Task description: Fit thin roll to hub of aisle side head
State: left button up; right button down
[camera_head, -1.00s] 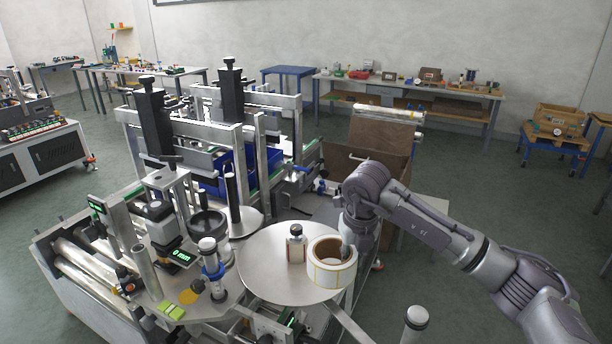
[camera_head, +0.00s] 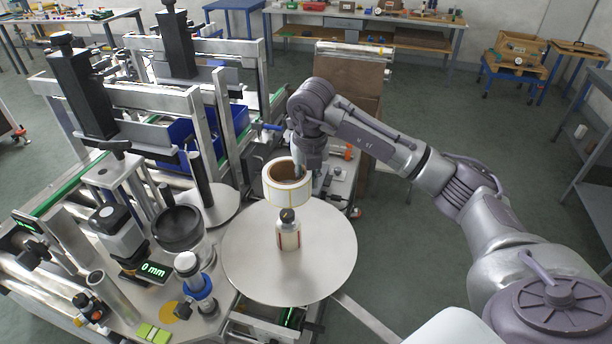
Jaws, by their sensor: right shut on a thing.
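The label roll (camera_head: 287,190) is white with a brown core. It is upright at the far edge of the round steel turntable (camera_head: 325,255), behind a small bottle. My right gripper (camera_head: 299,172) reaches down to the roll's right side and is shut on its wall; its fingertips are partly hidden in the core. I cannot tell how far the roll is above the turntable. To the left, a black post (camera_head: 199,180) rises from a round steel plate (camera_head: 222,209); I cannot tell whether this is the named hub. My left gripper is not in view.
The bottle (camera_head: 288,232) with a dark cap stands on the turntable, close in front of the roll. A dark round cup (camera_head: 180,230), a blue-collared post (camera_head: 197,285) and a display (camera_head: 150,271) stand left. Blue bins (camera_head: 178,140) sit behind. The turntable's right side is clear.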

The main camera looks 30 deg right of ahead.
jog(key=shift+w+f, duration=0.1)
jog(key=shift+w, duration=0.1)
pick_arm(q)
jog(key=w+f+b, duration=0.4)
jog(key=b, duration=0.1)
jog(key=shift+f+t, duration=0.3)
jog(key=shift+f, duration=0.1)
pick_arm(e)
jog(key=shift+w+f, duration=0.2)
jog(key=shift+f, duration=1.3)
jog(key=shift+w+f, duration=0.2)
jog(key=shift+f, duration=1.25)
pick_arm(q)
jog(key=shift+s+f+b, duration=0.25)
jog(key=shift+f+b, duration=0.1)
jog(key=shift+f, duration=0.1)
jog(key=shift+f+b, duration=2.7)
jog(key=shift+b, duration=0.05)
pick_arm(e)
notch_tip(320, 180, down, 7)
jog(key=c, duration=1.1)
grip_release()
jog(key=shift+s, duration=0.15)
jog(key=shift+c, duration=0.2)
jog(key=shift+o, duration=0.6)
jog(key=shift+s+d, duration=0.1)
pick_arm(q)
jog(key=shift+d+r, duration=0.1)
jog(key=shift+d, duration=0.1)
